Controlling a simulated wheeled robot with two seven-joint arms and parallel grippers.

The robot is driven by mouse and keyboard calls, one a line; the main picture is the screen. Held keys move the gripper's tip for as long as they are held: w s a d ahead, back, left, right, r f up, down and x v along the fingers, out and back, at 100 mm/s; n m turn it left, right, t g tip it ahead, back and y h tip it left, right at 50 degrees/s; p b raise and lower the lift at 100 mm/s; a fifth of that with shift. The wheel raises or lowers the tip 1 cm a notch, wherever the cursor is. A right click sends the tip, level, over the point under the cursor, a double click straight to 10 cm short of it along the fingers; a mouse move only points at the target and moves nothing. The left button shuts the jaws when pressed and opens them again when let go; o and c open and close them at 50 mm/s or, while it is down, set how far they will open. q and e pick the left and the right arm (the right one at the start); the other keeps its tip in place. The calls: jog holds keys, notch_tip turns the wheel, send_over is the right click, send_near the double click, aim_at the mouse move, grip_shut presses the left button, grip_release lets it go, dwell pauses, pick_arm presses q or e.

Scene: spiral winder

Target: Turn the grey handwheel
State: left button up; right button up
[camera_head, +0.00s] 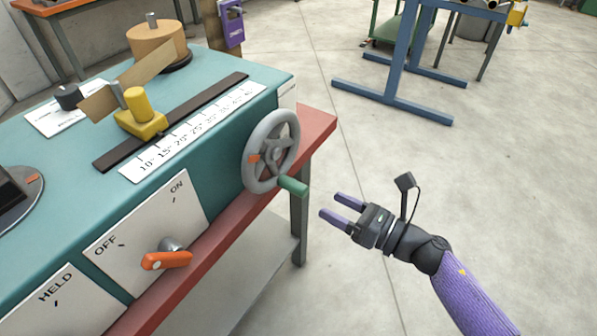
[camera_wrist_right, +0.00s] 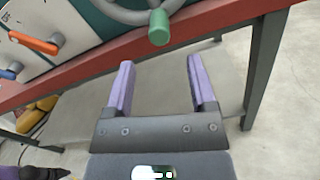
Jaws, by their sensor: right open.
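The grey handwheel (camera_head: 270,150) is mounted on the front side of the teal machine, near its right end. A green handle (camera_head: 293,186) sticks out from its lower right rim, and an orange mark shows on its left. My right gripper (camera_head: 335,208) is open and empty, to the right of and a little below the green handle, apart from it. In the right wrist view the open fingers (camera_wrist_right: 160,88) point toward the green handle (camera_wrist_right: 159,27), which lies ahead between them. Only the wheel's lower rim (camera_wrist_right: 125,12) shows there. My left gripper is not in the head view.
The teal machine (camera_head: 225,75) stands on a red-edged bench (camera_head: 318,125). An orange switch lever (camera_head: 166,260) sits on the OFF/ON panel at lower left. A yellow slider (camera_head: 140,115) is on the scale on top. The floor to the right is clear up to a blue stand (camera_head: 395,75).

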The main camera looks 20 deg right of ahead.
aim_at(307, 192)
jog(key=b+x, duration=0.1)
jog(key=x, duration=0.7)
jog(key=shift+w+a, duration=0.4)
jog(key=shift+w, duration=0.05)
jog(key=c, duration=0.9)
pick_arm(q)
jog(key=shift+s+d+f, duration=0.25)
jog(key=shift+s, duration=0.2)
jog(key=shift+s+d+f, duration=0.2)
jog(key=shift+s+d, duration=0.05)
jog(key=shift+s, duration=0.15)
pick_arm(e)
grip_shut()
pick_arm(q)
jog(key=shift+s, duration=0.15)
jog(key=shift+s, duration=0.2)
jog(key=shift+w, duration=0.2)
